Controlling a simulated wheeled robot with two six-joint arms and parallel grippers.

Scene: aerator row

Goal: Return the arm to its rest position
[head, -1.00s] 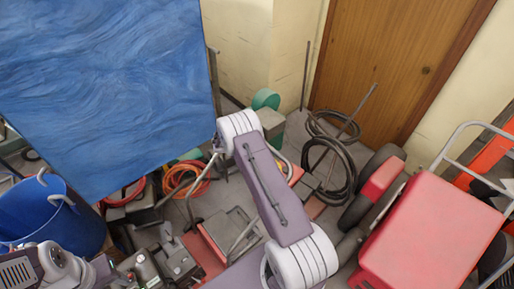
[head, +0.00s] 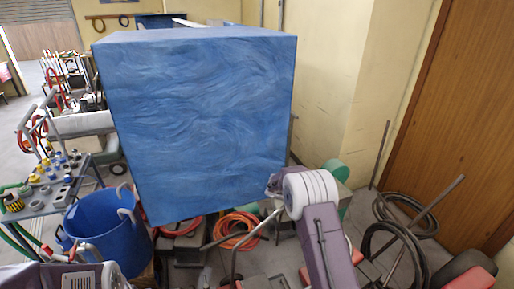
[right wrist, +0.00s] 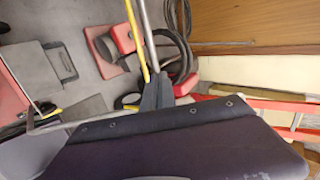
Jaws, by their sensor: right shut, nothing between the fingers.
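My right arm (head: 323,245) rises from the bottom of the head view, bent at a white-ringed joint in front of the blue box. Its gripper does not show clearly there. In the right wrist view my right gripper (right wrist: 157,92) shows as two dark fingertips close together, shut and empty, over grey floor with clutter below. At the bottom left of the head view, part of my left arm (head: 62,277) shows. My left gripper is out of view.
A large blue box (head: 200,125) stands ahead. A blue bucket (head: 105,230) and a grey tool table (head: 45,197) stand at left. Floor near the arm is cluttered.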

